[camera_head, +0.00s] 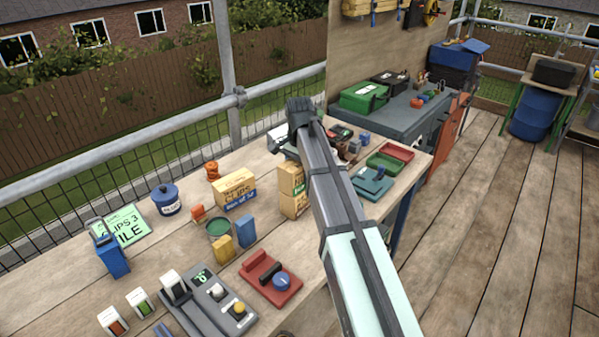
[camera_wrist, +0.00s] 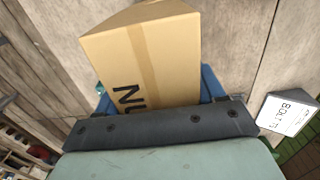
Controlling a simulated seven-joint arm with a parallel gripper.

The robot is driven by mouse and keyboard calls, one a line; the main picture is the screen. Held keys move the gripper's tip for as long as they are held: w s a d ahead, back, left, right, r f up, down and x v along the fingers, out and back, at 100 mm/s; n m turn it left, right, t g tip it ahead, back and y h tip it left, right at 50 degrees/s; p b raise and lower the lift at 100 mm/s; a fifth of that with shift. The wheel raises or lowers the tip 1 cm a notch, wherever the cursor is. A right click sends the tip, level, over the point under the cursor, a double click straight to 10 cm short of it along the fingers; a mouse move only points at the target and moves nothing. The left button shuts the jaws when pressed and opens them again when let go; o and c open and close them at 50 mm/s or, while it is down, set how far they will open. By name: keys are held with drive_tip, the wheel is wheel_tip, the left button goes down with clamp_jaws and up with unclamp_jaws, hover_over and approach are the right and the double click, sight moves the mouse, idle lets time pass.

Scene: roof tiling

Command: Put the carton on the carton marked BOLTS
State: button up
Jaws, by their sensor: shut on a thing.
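A tan cardboard carton (camera_wrist: 143,52) with dark letters starting "NU" fills the middle of the wrist view. My gripper (camera_wrist: 158,95) is shut on it, with a blue finger part showing at each side. In the head view, two tan cartons show just left of my arm: an upper carton (camera_head: 291,178) and a lower carton (camera_head: 293,206) under it. The upper one may be the held carton; my arm hides their right side, and I cannot tell whether they touch. My fingers are hidden there. A white label reading roughly "BOLT" (camera_wrist: 287,113) shows at the right of the wrist view.
A yellow carton marked CLIPS (camera_head: 234,189) stands left of the two cartons. A green card (camera_head: 125,227), blue pot (camera_head: 166,199), green tin (camera_head: 218,228) and red device (camera_head: 271,282) are on the bench. Red and green trays (camera_head: 396,151) lie right of my arm.

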drive_tip(key=shift+f, duration=0.2)
drive_tip(key=o, duration=1.4)
drive_tip(key=shift+r, duration=0.1)
wheel_tip(320, 180, up, 12)
drive_tip(key=shift+r, duration=0.1)
